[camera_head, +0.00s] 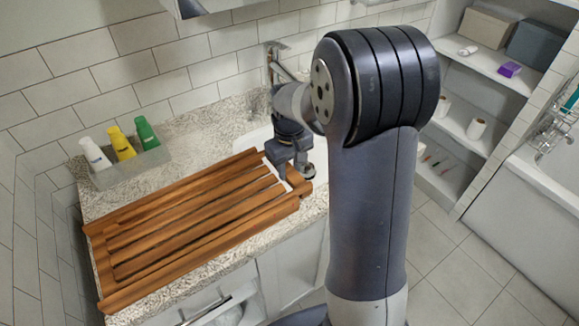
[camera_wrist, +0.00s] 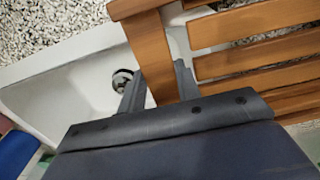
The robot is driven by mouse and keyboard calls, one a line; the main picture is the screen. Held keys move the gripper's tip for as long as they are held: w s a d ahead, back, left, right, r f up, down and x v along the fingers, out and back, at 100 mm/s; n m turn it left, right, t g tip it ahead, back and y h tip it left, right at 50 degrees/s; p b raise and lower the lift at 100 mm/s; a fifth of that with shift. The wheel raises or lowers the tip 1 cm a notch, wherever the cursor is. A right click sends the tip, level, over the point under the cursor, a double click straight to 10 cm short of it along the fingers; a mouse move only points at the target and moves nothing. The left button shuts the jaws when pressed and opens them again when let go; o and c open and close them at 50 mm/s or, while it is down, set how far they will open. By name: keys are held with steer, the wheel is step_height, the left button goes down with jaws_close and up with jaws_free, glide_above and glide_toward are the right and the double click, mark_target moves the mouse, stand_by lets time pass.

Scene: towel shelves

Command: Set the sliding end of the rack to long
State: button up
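A slatted wooden rack (camera_head: 190,235) lies on the speckled counter, its right end at the edge of the white sink. The end bar of its sliding end (camera_head: 305,187) runs across there, partly hidden by my gripper (camera_head: 290,172). In the wrist view, the end bar (camera_wrist: 145,42) passes between the two fingers of my gripper (camera_wrist: 159,72), one on each side. A white gap separates the bar from the ends of the slats (camera_wrist: 230,28). The fingers look close to the bar's sides; whether they press on it cannot be told.
The sink (camera_wrist: 70,70) with a round drain (camera_wrist: 122,80) lies beside the end bar. A faucet (camera_head: 275,60) stands behind it. A grey tray (camera_head: 130,168) with white, yellow and green bottles stands behind the rack. Shelves (camera_head: 480,60) and a bathtub (camera_head: 520,215) are at the right.

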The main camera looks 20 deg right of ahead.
jaws_close()
steer(key=w+d+p, duration=0.1)
steer(key=w+d, duration=0.1)
steer(key=d, duration=0.6)
steer(key=w+d+p, duration=0.2)
steer(key=w+d, duration=0.1)
steer(key=d, duration=0.4)
steer(key=shift+d, duration=0.35)
steer(key=shift+r, duration=0.1)
steer(key=shift+o, duration=1.9)
jaws_free()
steer(key=shift+r, duration=0.1)
step_height(320, 180, up, 11)
steer(key=shift+f, duration=0.2)
